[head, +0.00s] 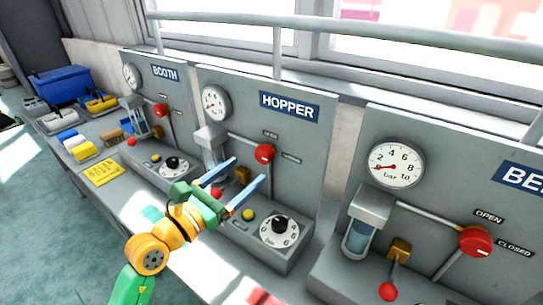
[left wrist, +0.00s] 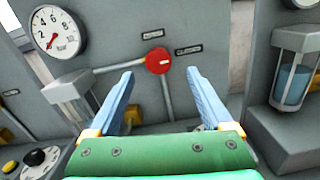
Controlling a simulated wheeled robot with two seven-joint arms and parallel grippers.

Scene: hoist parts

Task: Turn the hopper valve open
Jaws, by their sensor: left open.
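The hopper panel (head: 314,140) stands in the middle of the head view, with a blue HOPPER sign (head: 290,107). Its valve is a round red knob (head: 265,153) on a grey pipe, with two small labels beside it. The knob also shows in the left wrist view (left wrist: 159,61), beyond and between the fingertips. My left gripper (head: 249,172) is open and empty in front of the panel, its blue fingers pointing toward it. The fingers appear apart from the knob. The hopper gauge (head: 215,103) shows at the panel's upper left. My right gripper is not in view.
A booth panel (head: 185,95) stands to the left and another panel (head: 450,150) with its own red valve knob (head: 475,241) to the right. A dial box (head: 280,228) juts out below the hopper valve. A blue bin (head: 62,84) stands at the far left.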

